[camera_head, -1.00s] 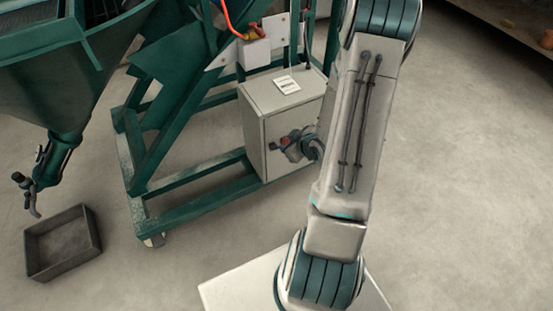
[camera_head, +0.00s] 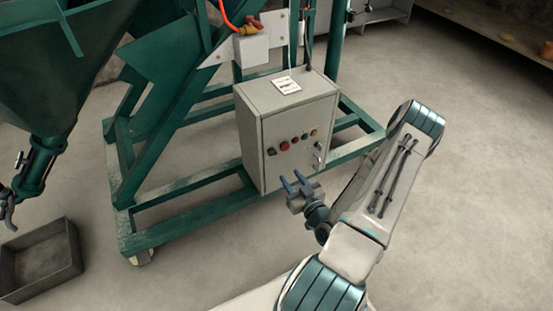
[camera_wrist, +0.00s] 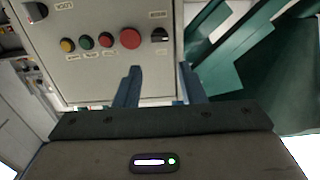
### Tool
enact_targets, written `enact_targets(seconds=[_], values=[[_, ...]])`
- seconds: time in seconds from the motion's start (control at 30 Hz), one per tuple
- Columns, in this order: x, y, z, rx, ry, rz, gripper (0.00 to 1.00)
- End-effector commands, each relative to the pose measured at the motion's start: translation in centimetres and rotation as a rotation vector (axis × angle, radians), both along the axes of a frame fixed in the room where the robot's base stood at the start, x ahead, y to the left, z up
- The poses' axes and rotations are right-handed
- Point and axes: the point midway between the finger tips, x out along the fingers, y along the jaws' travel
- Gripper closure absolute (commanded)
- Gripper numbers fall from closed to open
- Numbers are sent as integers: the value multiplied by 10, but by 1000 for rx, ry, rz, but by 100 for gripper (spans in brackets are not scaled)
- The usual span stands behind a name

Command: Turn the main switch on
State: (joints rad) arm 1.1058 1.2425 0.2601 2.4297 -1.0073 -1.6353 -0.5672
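A grey control box (camera_head: 262,110) stands on the green frame. Its front has a black knob (camera_head: 271,152) at the left, several red, green and yellow buttons (camera_head: 295,140), and a switch with a handle (camera_head: 318,155) at the right. I cannot read which is the main switch. In the wrist view the panel (camera_wrist: 110,75) looks upside down, with the black knob (camera_wrist: 160,35) beyond my fingers and the other switch (camera_wrist: 36,12) at the upper left. My gripper (camera_head: 292,181) is open and empty, low in front of the box; its two blue fingers (camera_wrist: 160,70) appear apart from the knob.
The green frame (camera_head: 180,226) surrounds the box's base. A grey tray (camera_head: 42,262) lies on the floor at lower left, below the hopper's nozzle (camera_head: 35,165). A small box with an orange cable (camera_head: 250,48) is above. The floor at right is clear.

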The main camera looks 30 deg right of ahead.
Motion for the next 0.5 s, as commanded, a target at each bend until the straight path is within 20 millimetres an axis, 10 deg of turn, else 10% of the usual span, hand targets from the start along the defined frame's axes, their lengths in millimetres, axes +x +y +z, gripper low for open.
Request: enact_targets(seconds=[0.5], values=[[98, 3, -1, -2, 1, 2, 64]])
